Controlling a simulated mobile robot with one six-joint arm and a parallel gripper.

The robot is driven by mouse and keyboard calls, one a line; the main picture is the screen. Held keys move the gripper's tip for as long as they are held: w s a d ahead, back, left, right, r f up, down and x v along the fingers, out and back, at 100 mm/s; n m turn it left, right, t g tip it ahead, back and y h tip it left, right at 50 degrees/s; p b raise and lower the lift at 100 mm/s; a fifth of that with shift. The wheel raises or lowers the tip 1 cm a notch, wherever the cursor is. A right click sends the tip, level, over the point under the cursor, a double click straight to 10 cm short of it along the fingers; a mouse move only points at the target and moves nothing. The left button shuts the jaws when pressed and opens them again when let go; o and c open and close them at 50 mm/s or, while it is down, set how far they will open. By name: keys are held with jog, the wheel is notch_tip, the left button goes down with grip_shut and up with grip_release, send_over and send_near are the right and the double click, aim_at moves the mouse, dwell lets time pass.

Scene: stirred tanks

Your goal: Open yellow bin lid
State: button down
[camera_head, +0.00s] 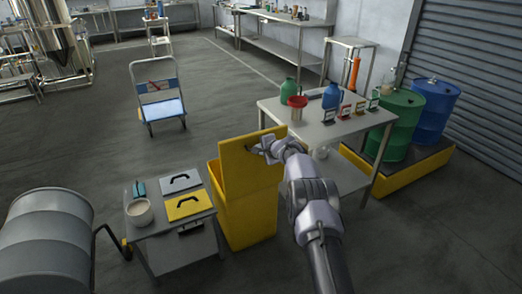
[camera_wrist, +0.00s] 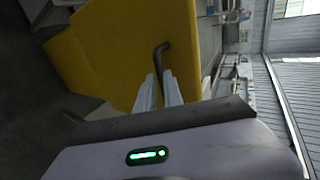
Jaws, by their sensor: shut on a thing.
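The yellow bin (camera_head: 246,215) stands on the floor between a small grey cart and a steel table. Its yellow lid (camera_head: 240,155) is raised steeply, standing up from the bin's top. In the wrist view the lid (camera_wrist: 125,50) fills the upper middle as a broad yellow panel. A dark bent handle (camera_wrist: 160,58) sticks out from the lid near its edge. My gripper (camera_head: 268,149) is at the lid's right side. In the wrist view its two fingers (camera_wrist: 158,88) are closed together on the handle. The inside of the bin is mostly hidden.
The steel table (camera_head: 335,128) at right holds a green bottle, a red-topped container and a blue jug. The small cart (camera_head: 165,232) at left carries plates with handles and a pail. A grey drum (camera_head: 45,240) stands at far left. Floor behind the bin is clear.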

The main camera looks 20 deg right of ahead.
jog(key=shift+s+a+f, duration=0.1)
jog(key=shift+s+f, duration=0.05)
jog(key=shift+f, duration=0.45)
jog(key=shift+s+a+f, duration=0.1)
jog(key=shift+s+f, duration=0.05)
jog(key=shift+f, duration=0.4)
jog(key=c, duration=1.7)
grip_release()
jog(key=shift+o, duration=1.1)
jog(key=shift+w+f, duration=0.25)
jog(key=shift+f, duration=0.05)
jog(key=shift+r, duration=0.1)
jog(key=shift+s+r, duration=0.1)
jog(key=r+v, duration=0.1)
jog(key=v, duration=1.6)
jog(key=shift+d+r+p, duration=0.2)
jog(key=shift+p, duration=0.15)
